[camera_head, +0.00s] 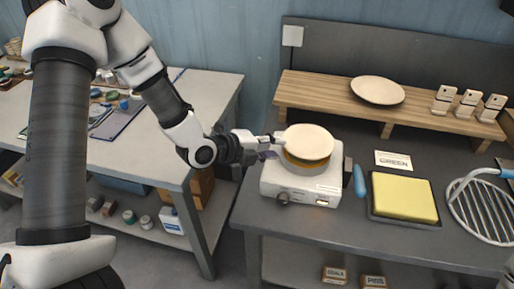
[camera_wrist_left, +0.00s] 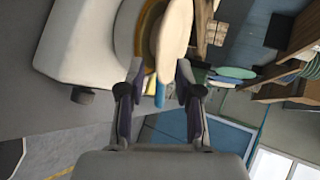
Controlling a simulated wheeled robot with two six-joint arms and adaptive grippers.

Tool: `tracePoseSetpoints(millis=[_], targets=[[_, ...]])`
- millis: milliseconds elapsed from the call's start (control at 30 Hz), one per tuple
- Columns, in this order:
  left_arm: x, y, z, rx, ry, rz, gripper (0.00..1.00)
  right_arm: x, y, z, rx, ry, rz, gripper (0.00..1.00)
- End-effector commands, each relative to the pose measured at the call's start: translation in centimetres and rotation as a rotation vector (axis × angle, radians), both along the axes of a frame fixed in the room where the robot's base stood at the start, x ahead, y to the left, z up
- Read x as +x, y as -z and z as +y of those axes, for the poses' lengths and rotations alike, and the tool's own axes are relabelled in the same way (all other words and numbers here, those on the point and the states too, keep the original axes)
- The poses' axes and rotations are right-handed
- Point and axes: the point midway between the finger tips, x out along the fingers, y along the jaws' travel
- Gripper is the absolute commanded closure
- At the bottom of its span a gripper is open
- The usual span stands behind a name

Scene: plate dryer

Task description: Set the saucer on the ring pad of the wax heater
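The saucer (camera_head: 308,141) is a cream disc lying about level over the ring pad (camera_head: 300,164) of the white wax heater (camera_head: 275,180). Only an orange-yellow edge of the pad shows under it; full contact cannot be told. In the left wrist view the saucer (camera_wrist_left: 174,35) shows nearly edge-on beside the pad (camera_wrist_left: 147,25). My left gripper (camera_head: 274,145) is at the saucer's left rim. In the wrist view its two fingers (camera_wrist_left: 158,75) stand apart, with the rim at or between the tips and no clear grip on both sides. My right gripper is out of view.
A wooden shelf (camera_head: 335,101) at the back holds a cream plate (camera_head: 378,90) and several white blocks. Right of the heater are a blue-handled tool (camera_head: 360,181), a yellow block in a tray (camera_head: 404,198) and a wire rack (camera_head: 482,212). Free counter lies in front.

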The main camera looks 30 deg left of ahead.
Motion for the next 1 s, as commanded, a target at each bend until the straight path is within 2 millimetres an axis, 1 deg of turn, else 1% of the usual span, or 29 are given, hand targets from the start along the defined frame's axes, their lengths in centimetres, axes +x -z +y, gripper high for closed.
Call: tracePoseSetpoints(millis=[33,100,200,300,400,567,1000], targets=[[-1.0,-0.7,0.5,-0.012,-0.002,-0.003,0.66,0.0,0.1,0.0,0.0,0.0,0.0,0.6],[-2.1,-1.4,1.3,-0.01,-0.007,-0.002,0.66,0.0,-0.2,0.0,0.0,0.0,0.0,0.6],[-3.7,-2.3,1.8,-0.013,0.001,-0.003,0.66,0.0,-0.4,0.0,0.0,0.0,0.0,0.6],[-4.6,-2.9,2.6,-0.007,-0.007,0.001,0.66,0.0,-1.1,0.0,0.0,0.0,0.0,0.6],[-5.3,-3.2,2.9,-0.005,-0.002,0.0,0.66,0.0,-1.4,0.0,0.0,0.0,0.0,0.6],[-5.8,-3.2,3.0,-0.003,0.005,0.002,0.66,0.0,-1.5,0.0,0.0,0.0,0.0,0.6],[-5.7,-3.1,3.0,-0.002,0.004,0.001,0.66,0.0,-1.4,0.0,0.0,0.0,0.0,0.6]])
